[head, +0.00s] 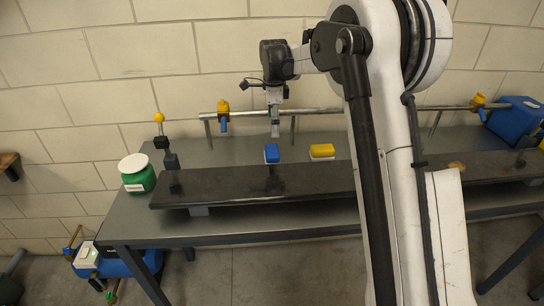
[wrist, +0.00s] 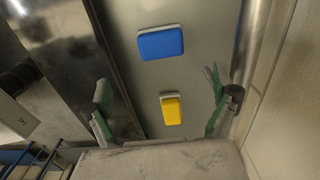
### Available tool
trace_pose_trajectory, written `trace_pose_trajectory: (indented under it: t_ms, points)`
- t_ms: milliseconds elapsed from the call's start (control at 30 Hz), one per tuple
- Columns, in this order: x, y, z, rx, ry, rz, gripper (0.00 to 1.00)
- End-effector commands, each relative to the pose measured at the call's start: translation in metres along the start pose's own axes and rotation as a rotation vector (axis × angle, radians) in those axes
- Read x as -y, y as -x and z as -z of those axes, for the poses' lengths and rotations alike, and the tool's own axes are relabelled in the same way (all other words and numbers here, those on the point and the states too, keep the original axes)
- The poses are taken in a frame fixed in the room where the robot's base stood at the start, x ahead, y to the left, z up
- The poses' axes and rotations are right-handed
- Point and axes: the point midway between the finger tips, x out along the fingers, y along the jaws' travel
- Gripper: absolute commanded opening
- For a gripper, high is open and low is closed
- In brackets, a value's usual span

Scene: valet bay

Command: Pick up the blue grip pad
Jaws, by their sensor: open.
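The blue grip pad (head: 271,153) lies flat on the grey metal bench top, behind the long dark board. In the wrist view the blue grip pad (wrist: 161,44) is a blue block with a pale base edge, at upper middle. A similar yellow pad (head: 322,150) lies to its right; it also shows in the wrist view (wrist: 172,110), between my fingers. My gripper (head: 275,133) hangs above the bench just over the blue pad, apart from it.
The dark board (head: 225,190) runs along the bench (head: 230,227) in front of the pads. A horizontal rail (head: 335,110) with yellow-and-blue fittings runs behind them. A green jar (head: 138,178) stands left, beside a yellow-knobbed post (head: 159,120). A blue box (head: 513,118) sits far right.

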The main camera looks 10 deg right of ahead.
Motion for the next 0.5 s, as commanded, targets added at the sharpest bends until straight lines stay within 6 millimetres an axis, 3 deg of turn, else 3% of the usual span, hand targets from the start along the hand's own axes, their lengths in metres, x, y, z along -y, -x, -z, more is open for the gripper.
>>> trace_pose_trajectory:
  t_ms: [300,500]
  points:
    - [0.000,-0.056,0.000,0.000,0.002,0.001,0.94]
    - [0.000,-0.075,0.000,0.000,0.002,0.001,0.94]
